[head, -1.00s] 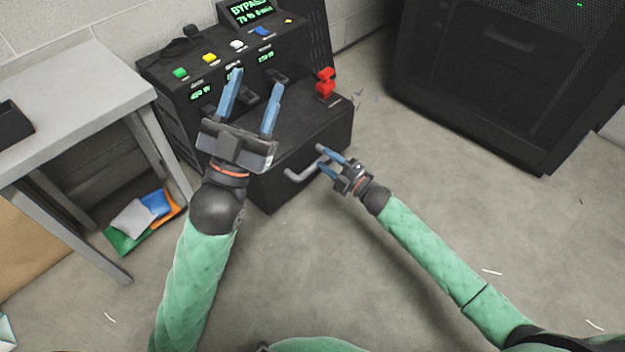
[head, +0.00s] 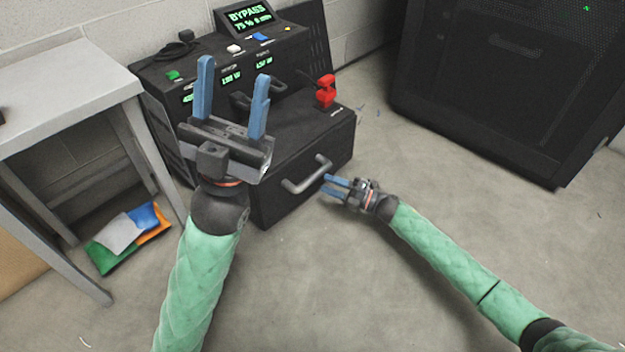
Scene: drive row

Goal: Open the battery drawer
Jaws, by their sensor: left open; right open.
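The battery drawer (head: 276,203) is a black box low at the front of a black power unit. It stands out from the unit, with a broad stretch of its top showing. A grey bar handle (head: 300,184) is on its front face. My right gripper (head: 326,184) is open and empty, just right of the handle, its blue fingers pointing at it; a small gap seems to part them. My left gripper (head: 233,72) is open and empty, raised in front of the unit. It hides part of the unit's front and the drawer's left side.
A red connector (head: 326,91) stands at the drawer's right rear. The unit's display (head: 250,18) reads BYPASS. A grey table (head: 62,78) is at left, with coloured packets (head: 120,232) on the floor below. A black cabinet (head: 500,90) stands at right. The front floor is clear.

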